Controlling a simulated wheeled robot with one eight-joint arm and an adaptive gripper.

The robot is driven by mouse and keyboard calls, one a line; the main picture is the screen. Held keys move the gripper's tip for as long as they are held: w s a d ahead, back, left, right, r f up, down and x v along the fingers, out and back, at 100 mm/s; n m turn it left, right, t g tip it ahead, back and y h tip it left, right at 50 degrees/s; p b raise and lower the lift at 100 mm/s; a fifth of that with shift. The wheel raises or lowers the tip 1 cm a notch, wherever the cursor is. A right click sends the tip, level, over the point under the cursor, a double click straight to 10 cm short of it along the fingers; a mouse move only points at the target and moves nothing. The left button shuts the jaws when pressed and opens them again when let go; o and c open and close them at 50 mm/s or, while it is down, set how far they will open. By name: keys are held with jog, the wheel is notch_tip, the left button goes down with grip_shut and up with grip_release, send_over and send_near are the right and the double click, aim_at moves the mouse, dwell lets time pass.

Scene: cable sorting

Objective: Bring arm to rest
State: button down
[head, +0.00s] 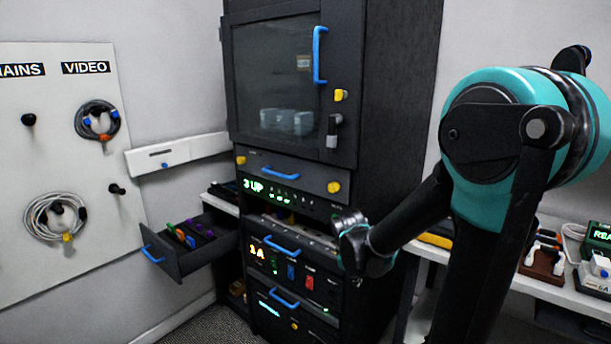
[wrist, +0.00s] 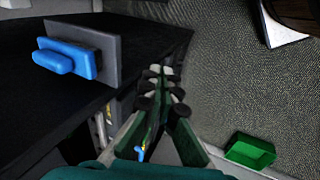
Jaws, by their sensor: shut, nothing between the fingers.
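My arm (head: 470,170), teal and black, is bent at the elbow on the right of the head view and reaches down and left in front of the dark rack. My gripper shows in the wrist view (wrist: 160,88) with its dark green fingers together and nothing between them. In the head view the end of the arm hangs before the rack's lower right part, and the fingertips are hard to make out there.
The dark rack (head: 400,90) stands close to the arm. An open drawer (head: 180,262) with a blue handle juts out left. A white bench (head: 560,292) with devices is at right. A pegboard (head: 50,150) holds coiled cables. A green bin (wrist: 250,151) lies by the carpet (wrist: 225,95).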

jog(key=s+d+f+m+y, duration=0.1)
jog(key=s+d+m, duration=0.1)
jog(key=s+m, duration=0.2)
jog(key=s+d+f+m+y, duration=0.1)
jog(key=s+m, duration=0.4)
jog(key=s, duration=0.5)
jog(key=shift+s+d+f+m, duration=0.15)
jog(key=shift+d+f+m, duration=0.15)
jog(key=shift+d, duration=0.1)
dwell(0.5)
